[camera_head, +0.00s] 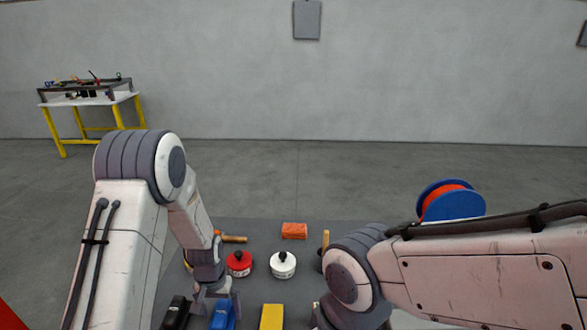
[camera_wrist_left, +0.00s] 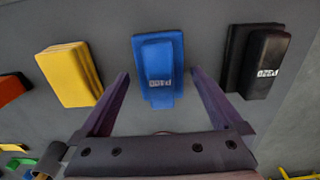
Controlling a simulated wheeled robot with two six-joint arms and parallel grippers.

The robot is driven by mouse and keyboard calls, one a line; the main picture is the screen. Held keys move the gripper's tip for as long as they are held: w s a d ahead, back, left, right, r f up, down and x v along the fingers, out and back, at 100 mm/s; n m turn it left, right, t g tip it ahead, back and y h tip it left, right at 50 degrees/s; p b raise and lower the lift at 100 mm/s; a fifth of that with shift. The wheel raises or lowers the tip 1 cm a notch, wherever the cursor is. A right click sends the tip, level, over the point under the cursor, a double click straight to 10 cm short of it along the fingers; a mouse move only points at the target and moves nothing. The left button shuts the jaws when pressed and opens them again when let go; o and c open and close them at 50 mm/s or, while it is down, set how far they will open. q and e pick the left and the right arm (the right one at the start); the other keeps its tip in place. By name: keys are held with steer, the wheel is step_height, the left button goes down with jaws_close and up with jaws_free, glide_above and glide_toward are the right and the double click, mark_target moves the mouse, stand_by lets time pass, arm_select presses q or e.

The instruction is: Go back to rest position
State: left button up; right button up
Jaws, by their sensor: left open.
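My left gripper (camera_head: 215,299) is low over the dark table in the head view. Its two fingers are apart and empty in the left wrist view (camera_wrist_left: 158,76). A blue nosecone block with white lettering (camera_head: 222,316) lies just beyond and between the fingertips in the left wrist view (camera_wrist_left: 158,62). I cannot tell whether the fingers touch it. A black nosecone block (camera_head: 176,313) lies beside it, also in the left wrist view (camera_wrist_left: 262,62). A yellow block (camera_head: 271,317) is on the other side. My right arm comes in from the right, bent low; its gripper is hidden.
On the table (camera_head: 256,229) stand a red pot (camera_head: 239,264) and a white pot (camera_head: 283,266), with an orange block (camera_head: 294,231) behind. An orange-handled tool (camera_head: 233,239) lies at the left. A blue spool (camera_head: 455,205) shows behind my right arm. A yellow-legged workbench (camera_head: 92,98) stands far off.

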arm_select(q)
steer(key=shift+r, duration=0.3)
